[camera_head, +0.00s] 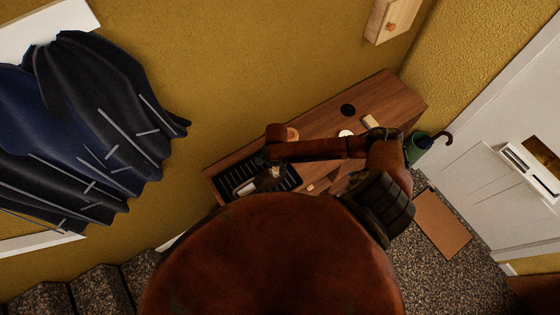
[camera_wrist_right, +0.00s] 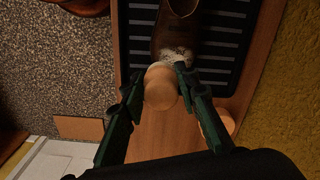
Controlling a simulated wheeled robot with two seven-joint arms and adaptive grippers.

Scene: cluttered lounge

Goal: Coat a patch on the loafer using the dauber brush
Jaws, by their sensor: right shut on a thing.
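The brown loafer (camera_wrist_right: 182,28) lies on a black ribbed mat (camera_wrist_right: 217,68) in the right wrist view, its toe towards my gripper. A pale, speckled area (camera_wrist_right: 178,56) shows at its toe; I cannot tell whether this is the patch or bristles. My right gripper (camera_wrist_right: 160,84) is shut on the dauber brush (camera_wrist_right: 160,90), whose rounded, light wooden end faces the camera. The brush is at the toe; contact is hidden. In the head view, my right arm reaches left over the mat (camera_head: 232,184) and largely covers the loafer and brush. My left gripper is not in view.
The mat lies on a brown wooden cabinet top (camera_head: 380,90). A round wooden item (camera_wrist_right: 227,120) sits beside the mat. Dark coats (camera_head: 80,120) hang at left; a green umbrella stand (camera_head: 416,146) is at right.

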